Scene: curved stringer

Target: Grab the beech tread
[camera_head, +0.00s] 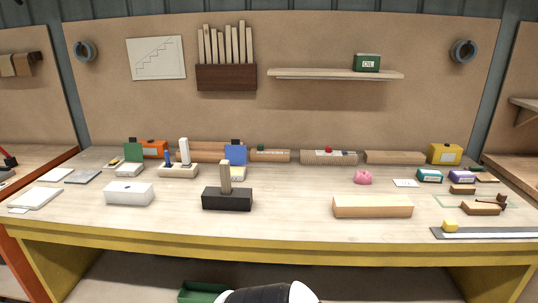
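A long pale tan wooden block (372,207), which looks like the beech tread, lies flat on the workbench (290,213), right of the middle and near the front edge. Its long side faces me and nothing touches it. Other wooden blocks lie along the back of the bench, so I cannot be fully sure which piece is the tread. Neither of my grippers shows in this view; only a black and white part of mine is at the bottom edge.
A black block with an upright wooden post (226,198) stands left of the tread. A white box (129,194) is farther left. A pink object (363,178) sits behind the tread. A grey strip with a yellow piece (451,225) lies at right. The bench between black block and tread is clear.

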